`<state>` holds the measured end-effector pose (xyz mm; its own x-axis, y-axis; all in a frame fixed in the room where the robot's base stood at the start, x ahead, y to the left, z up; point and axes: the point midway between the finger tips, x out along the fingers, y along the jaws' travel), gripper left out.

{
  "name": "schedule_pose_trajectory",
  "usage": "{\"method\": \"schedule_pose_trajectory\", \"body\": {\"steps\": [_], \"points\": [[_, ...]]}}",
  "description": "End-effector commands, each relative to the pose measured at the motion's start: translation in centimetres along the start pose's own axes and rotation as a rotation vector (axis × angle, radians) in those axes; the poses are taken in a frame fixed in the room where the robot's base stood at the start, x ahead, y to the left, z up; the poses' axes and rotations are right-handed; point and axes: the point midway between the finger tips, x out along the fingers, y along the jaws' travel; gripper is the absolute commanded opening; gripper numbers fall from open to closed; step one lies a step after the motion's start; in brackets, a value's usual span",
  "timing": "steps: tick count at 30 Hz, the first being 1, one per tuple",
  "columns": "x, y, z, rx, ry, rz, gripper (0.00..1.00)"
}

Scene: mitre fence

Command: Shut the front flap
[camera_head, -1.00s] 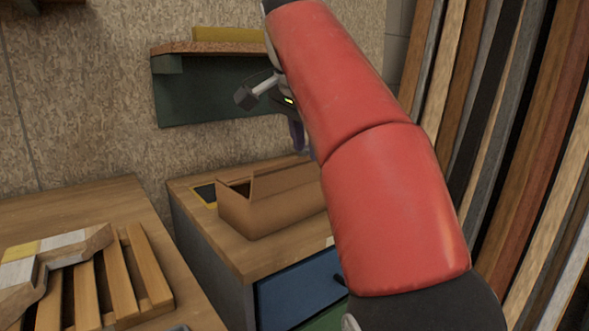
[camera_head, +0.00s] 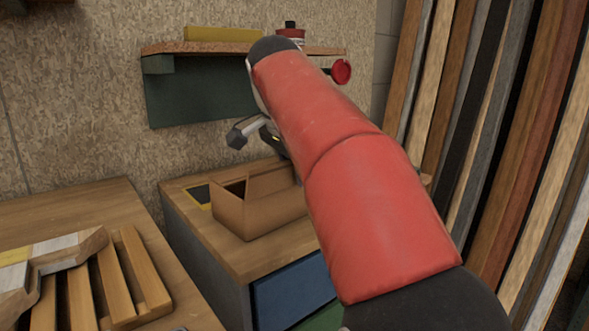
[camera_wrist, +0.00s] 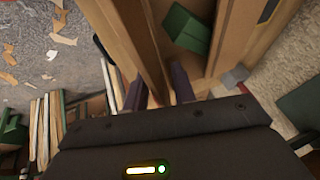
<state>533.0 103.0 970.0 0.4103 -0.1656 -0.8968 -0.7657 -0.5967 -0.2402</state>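An open cardboard box (camera_head: 258,214) stands on the wooden bench top, with a raised flap edge showing at its left. In the wrist view its brown walls or flaps (camera_wrist: 117,35) run away from my gripper, and a green block (camera_wrist: 187,30) shows between them. My gripper (camera_wrist: 159,90) has its two dark fingers apart, over the near part of the box. I cannot tell whether they touch the cardboard. In the head view my red arm hides the fingertips and the right end of the box. I cannot tell for certain which flap is the front one.
A wall shelf (camera_head: 160,48) above the box holds a yellow block (camera_head: 223,34) and a red jar (camera_head: 291,35). Upright boards (camera_head: 500,130) stand close on the right. A slatted wooden piece (camera_head: 110,285) lies on the left bench. Bare bench top shows before the box.

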Motion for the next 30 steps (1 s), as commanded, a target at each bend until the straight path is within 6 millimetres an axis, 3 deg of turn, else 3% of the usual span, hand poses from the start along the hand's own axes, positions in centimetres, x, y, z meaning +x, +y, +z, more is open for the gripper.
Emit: {"method": "schedule_pose_trajectory", "body": {"steps": [6, 12, 20, 30], "points": [[0.01, 0.0, 0.0, 0.0, 0.0, 0.0, 0.25], [0.0, 0.0, 0.0, 0.0, 0.0, 0.0, 0.0], [0.01, -0.11, -0.02, -0.005, 0.002, 0.01, 0.0], [0.05, -0.93, -0.12, -0.076, 0.006, 0.186, 0.0]]}}
